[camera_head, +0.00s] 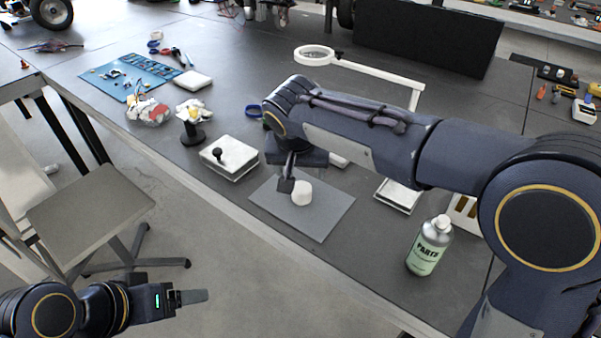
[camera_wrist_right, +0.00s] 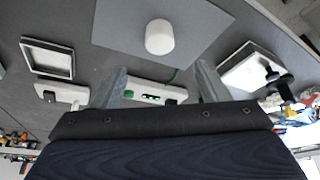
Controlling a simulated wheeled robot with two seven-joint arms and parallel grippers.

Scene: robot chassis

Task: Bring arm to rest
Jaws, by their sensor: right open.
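My right arm reaches across the table from the right. Its gripper (camera_head: 287,186) points down beside a white rounded cylinder (camera_head: 302,193), which stands on a grey mat (camera_head: 325,216). In the right wrist view the two fingers (camera_wrist_right: 163,82) are spread apart with nothing held between them. The white cylinder (camera_wrist_right: 159,38) stands beyond the fingertips in that view, apart from them. My left gripper (camera_head: 190,297) is at the lower left, off the table above the floor. Its fingers overlap from this side, so their gap is hidden.
A white box with a black knob (camera_head: 229,160) lies left of the mat, and a white tray (camera_head: 399,196) lies right. A magnifier lamp (camera_head: 314,55) is behind my right arm. A chair (camera_head: 90,210) stands near my left arm.

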